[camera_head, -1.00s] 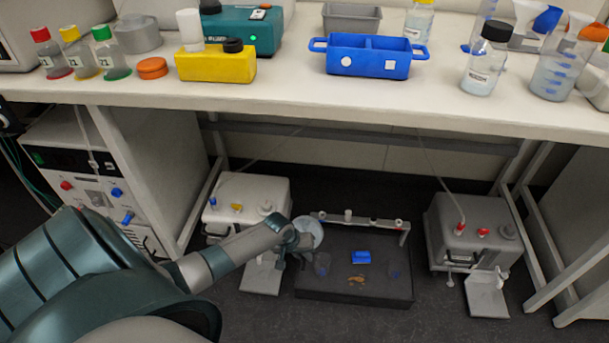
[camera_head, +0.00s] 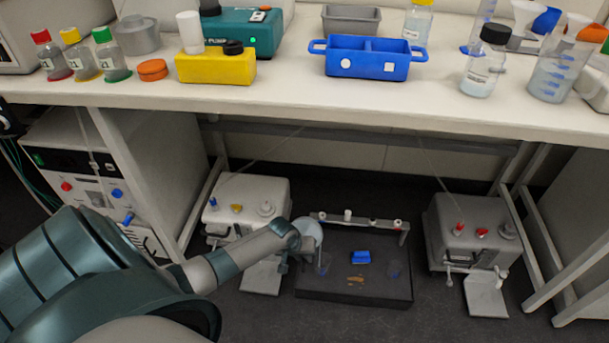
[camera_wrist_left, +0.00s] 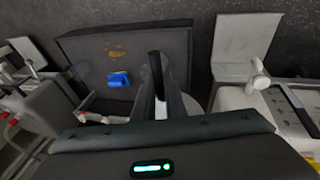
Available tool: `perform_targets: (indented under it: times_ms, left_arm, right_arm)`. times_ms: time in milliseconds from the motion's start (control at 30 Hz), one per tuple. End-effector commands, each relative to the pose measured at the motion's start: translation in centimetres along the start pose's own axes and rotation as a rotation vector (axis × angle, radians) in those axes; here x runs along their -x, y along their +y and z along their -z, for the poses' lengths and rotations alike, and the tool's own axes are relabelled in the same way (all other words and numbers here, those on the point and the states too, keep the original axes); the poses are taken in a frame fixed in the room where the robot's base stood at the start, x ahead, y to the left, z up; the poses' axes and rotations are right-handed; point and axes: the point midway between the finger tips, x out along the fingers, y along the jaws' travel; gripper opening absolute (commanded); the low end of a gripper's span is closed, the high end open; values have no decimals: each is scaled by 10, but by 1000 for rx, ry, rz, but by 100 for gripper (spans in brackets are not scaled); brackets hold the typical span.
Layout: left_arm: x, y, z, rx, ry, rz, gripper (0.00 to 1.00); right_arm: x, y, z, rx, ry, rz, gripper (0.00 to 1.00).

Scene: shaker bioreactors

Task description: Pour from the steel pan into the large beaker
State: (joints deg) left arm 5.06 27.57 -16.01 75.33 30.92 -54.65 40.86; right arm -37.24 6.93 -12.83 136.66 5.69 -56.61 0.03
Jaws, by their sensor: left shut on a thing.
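My left gripper (camera_head: 301,247) reaches down from the left and is shut on a pale round vessel (camera_head: 309,231), which looks like the steel pan. The pan appears tilted on edge. Its contents are hidden. A clear beaker (camera_head: 325,264) stands just below and right of the gripper on the dark shaker platform (camera_head: 340,291); it looks like the large beaker. A smaller clear vessel (camera_head: 394,270) stands at the platform's right. In the left wrist view a dark finger (camera_wrist_left: 156,72) and pale parts show; I cannot make out the pan's outline or beaker there.
A blue block (camera_head: 361,257) and a brownish patch (camera_head: 356,280) lie on the platform. A white unit (camera_head: 240,190) stands at left, another (camera_head: 470,215) at right. The bench top (camera_head: 290,100) overhangs behind, carrying bottles and a blue tray (camera_head: 368,57).

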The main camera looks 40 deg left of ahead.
Motion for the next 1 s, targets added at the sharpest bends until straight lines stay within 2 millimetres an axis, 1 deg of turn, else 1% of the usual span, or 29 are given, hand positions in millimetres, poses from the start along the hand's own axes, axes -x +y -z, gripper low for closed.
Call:
perform_targets:
  times_ms: [467, 1000]
  left_arm:
    - [-8, 1, -3, -24, 36, 56, 0]
    - [-14, 0, -5, -41, 62, 95, 0]
  right_arm:
    - [3, 4, -7, 0, -56, -13, 31]
    - [2, 7, -9, -4, -79, -22, 31]
